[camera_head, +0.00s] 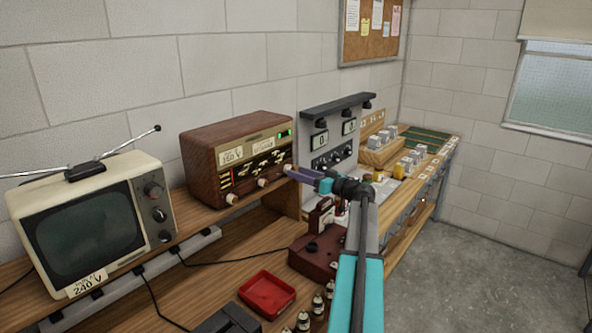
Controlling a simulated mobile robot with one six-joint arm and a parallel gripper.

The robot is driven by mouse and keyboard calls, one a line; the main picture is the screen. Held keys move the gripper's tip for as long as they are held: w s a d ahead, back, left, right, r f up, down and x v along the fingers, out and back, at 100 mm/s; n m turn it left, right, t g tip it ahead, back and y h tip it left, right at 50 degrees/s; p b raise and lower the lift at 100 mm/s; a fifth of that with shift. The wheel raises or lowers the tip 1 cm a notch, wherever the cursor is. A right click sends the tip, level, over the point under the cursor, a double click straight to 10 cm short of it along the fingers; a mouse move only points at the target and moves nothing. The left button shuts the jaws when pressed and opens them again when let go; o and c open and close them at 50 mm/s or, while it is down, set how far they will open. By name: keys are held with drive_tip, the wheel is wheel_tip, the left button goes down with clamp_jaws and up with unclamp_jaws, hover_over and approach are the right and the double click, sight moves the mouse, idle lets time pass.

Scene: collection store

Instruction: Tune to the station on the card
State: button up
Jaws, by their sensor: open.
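A brown wooden radio (203,157) stands on the raised shelf against the wall, with a lit green indicator at its front upper right. Its dark front has a dial with pale markings and pale knobs along the lower edge, one of them the left knob (232,198) and another the middle knob (262,182). My gripper (290,172) is open at the radio's lower right front, overlapping the right knob area. Contact cannot be told.
A cream television (155,240) with a voltage tag stands left of the radio. Below are a red tray (267,292), a dark red device (315,255) and several small bottle-like items. A grey meter panel (330,140) stands right of the radio. Floor at right is clear.

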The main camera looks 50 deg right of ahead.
drive_tip(key=shift+w+a, duration=0.15)
drive_tip(key=shift+w, duration=0.9)
drive_tip(key=shift+c, duration=0.2)
drive_tip(key=c, duration=1)
